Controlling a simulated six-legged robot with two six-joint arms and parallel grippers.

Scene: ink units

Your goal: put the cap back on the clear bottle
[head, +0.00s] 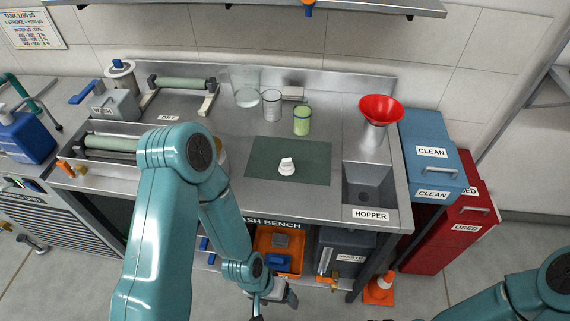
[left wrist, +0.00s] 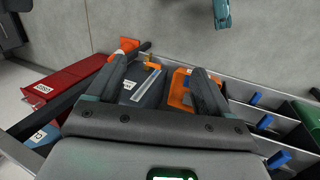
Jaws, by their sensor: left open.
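A small white cap (head: 287,167) with a raised part lies on the dark green mat (head: 314,172) on the steel bench. Behind the mat stand a clear cylindrical vessel (head: 271,104), a wider clear beaker (head: 245,92) and a clear vessel with yellow-green contents (head: 302,121). I cannot tell for sure which one is the clear bottle. Something tan (head: 222,158) is mostly hidden behind my left arm. My left gripper (head: 273,299) is low in front of the bench, away from the cap. Its spread, empty fingers show in the left wrist view (left wrist: 163,65). My right gripper is out of view.
A hopper basin (head: 369,187) and a red funnel (head: 381,108) are right of the mat. Roller racks (head: 182,84) stand at the left. Blue (head: 430,151) and red (head: 468,213) bins stand beside the bench. An orange bin (head: 270,242) and grey bin (head: 340,250) sit below its front edge.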

